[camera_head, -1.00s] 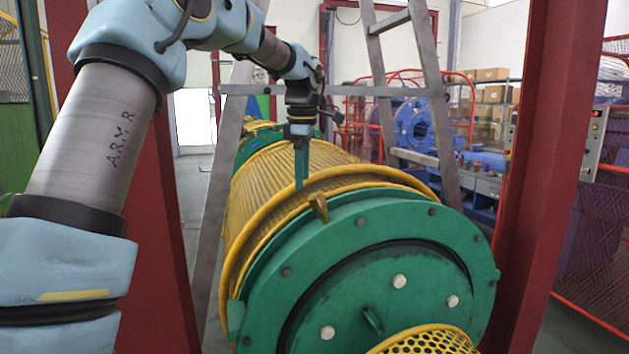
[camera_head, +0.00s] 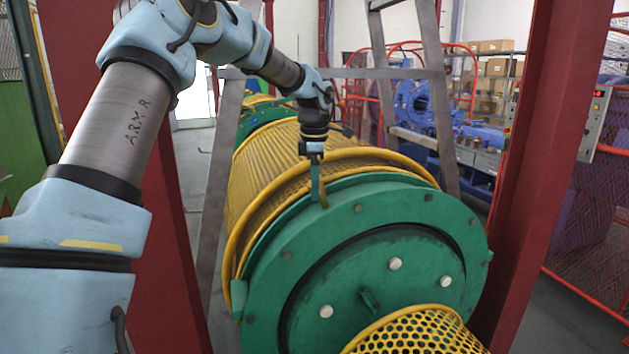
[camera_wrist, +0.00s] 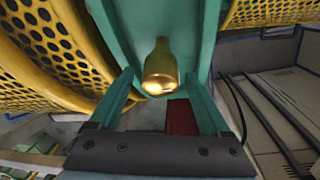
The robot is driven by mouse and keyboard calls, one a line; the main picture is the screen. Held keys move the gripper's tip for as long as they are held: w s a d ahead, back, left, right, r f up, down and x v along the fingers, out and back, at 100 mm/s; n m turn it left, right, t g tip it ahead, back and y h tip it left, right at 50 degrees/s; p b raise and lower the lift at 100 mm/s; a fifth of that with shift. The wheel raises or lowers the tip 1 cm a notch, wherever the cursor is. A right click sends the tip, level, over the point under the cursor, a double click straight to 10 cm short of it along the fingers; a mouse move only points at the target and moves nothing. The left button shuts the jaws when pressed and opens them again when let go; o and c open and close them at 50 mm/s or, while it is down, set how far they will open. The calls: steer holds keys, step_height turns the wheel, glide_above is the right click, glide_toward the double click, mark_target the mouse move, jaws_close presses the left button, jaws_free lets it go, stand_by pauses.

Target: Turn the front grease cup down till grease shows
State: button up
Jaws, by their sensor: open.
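The front grease cup (camera_wrist: 162,70) is a small brass cup on the green rim of the machine's front end. In the wrist view it stands between the tips of my open gripper (camera_wrist: 160,80), with a gap showing on both sides. In the head view my gripper (camera_head: 317,178) points down at the rim, and a sliver of the brass cup (camera_head: 323,202) shows at its fingertips. Most of the cup is hidden there by the fingers. I see no grease around the cup.
The large green front disc (camera_head: 380,265) has pale bolt heads. Yellow mesh guards (camera_head: 265,185) lie behind it and at the lower front. A grey ladder-like frame (camera_head: 225,160) and a red post (camera_head: 535,190) flank it. A control box (camera_head: 592,122) hangs at the right.

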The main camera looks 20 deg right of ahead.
steer(key=shift+f, duration=0.2)
steer(key=shift+c, duration=0.2)
jaws_close()
stand_by(0.4)
